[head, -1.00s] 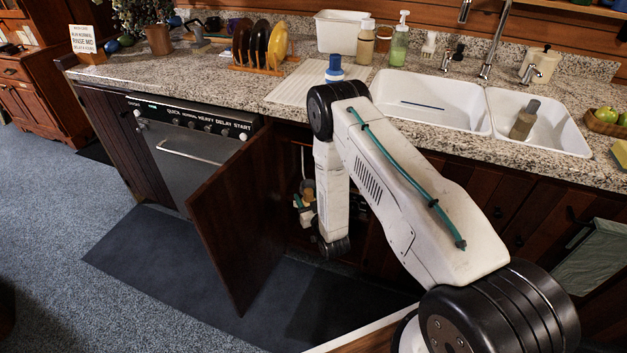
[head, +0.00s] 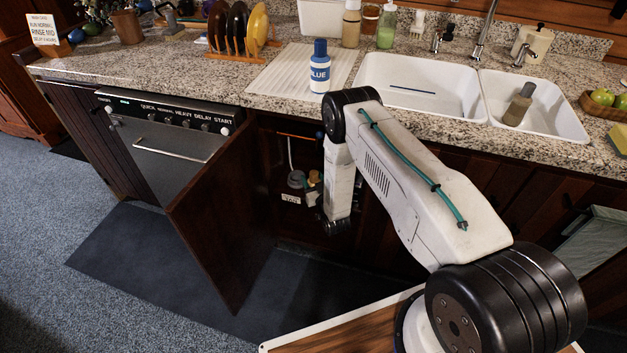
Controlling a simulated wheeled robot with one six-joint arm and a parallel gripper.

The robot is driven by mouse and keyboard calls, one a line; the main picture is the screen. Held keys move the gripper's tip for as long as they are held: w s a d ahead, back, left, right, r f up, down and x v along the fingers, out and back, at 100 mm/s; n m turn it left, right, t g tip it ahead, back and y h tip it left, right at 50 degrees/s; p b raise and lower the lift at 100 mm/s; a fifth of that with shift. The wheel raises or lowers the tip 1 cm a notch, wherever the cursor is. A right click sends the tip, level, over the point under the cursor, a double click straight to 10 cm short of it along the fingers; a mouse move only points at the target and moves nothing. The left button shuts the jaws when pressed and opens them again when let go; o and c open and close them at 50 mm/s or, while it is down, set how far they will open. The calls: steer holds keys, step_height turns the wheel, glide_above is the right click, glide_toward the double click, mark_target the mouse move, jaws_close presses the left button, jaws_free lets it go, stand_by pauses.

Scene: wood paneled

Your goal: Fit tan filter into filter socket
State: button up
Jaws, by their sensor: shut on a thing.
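The tan filter (head: 314,178) is a small yellowish-tan piece inside the open cabinet under the sink. My gripper (head: 313,193) is small, dark and partly hidden beside my wrist; it is shut on the tan filter. A round grey fitting (head: 296,180) with a thin upright pipe is just left of the filter, with a white label (head: 291,199) below it. It looks like the filter socket, but I cannot be sure. The filter appears beside this fitting; I cannot tell whether they touch.
An open dark wood door (head: 222,215) stands left of the cabinet opening, close to my arm. The dishwasher (head: 170,145) is beyond it. Above are the granite counter (head: 200,72), a blue-labelled bottle (head: 320,68) and the double sink (head: 420,88). A dark mat (head: 140,258) covers the floor in front.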

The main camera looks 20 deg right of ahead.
steer(key=w+a, duration=0.2)
steer(key=w, duration=1.3)
steer(key=shift+w+a, duration=0.25)
stand_by(0.4)
steer(key=shift+f, duration=0.2)
stand_by(1.6)
steer(key=shift+f, duration=0.35)
steer(key=shift+f, duration=0.3)
steer(key=shift+f, duration=0.3)
steer(key=shift+f, duration=0.85)
steer(key=o, duration=1.4)
